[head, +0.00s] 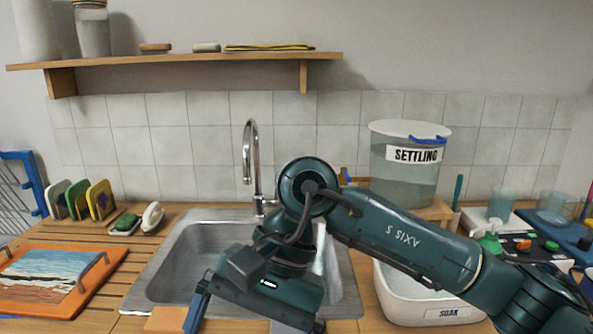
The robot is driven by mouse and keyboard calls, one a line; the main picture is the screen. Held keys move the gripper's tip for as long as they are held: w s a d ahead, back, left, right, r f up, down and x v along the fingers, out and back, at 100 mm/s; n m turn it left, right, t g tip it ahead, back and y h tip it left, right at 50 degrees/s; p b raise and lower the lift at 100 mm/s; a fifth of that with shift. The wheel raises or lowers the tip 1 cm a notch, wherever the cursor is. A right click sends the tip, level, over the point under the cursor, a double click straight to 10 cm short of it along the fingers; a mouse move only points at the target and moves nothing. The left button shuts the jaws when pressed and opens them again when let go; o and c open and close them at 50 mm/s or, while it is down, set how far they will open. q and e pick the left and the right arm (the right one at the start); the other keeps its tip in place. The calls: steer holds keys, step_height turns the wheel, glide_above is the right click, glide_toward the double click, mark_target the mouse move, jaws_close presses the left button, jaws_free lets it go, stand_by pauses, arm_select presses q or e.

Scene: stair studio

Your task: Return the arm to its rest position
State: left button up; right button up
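My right arm (410,240), dark green, comes in from the right and bends down in front of the sink. Its gripper (256,324) points down at the bottom centre, over the sink's front part. Its two fingers are spread wide apart, and I see nothing held between them. The lower ends of the fingers are close to or cut off by the bottom edge of the picture. My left arm and gripper are not in view.
The steel sink (180,262) with its tap (251,160) lies behind the gripper. The white SOAK tub (405,305) is below the forearm; the SETTLING bucket (405,165) stands behind it. A framed picture (50,275) lies at left. A shelf (180,60) spans above.

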steer(key=s+a+r+m+g+y+p, duration=0.1)
steer(key=s+a+r+m+g+y, duration=0.35)
steer(key=m+y, duration=0.8)
steer(key=w+d+f+m+t+y, duration=0.2)
steer(key=w+d+m+t, duration=0.3)
steer(key=m+t, duration=0.85)
steer(key=w+d+f+m+t+y, duration=0.25)
steer(key=w+m+t, duration=0.65)
steer(key=m, duration=0.8)
steer(key=d+f+m+t+h+p, duration=0.1)
steer(key=d+f+m+t+h, duration=0.5)
steer(key=f+m+h, duration=0.5)
steer(key=s+d+f+m+g+h, duration=0.3)
steer(key=s+d+f+m+g, duration=0.1)
steer(key=f, duration=0.6)
steer(key=s+d+f+m+g+h, duration=0.4)
steer(key=s+d+f+m, duration=0.3)
steer(key=s+f+m, duration=0.2)
steer(key=shift+f+g+p, duration=0.35)
steer(key=shift+f+g, duration=0.15)
steer(key=shift+f, duration=0.25)
steer(key=shift+s, duration=0.1)
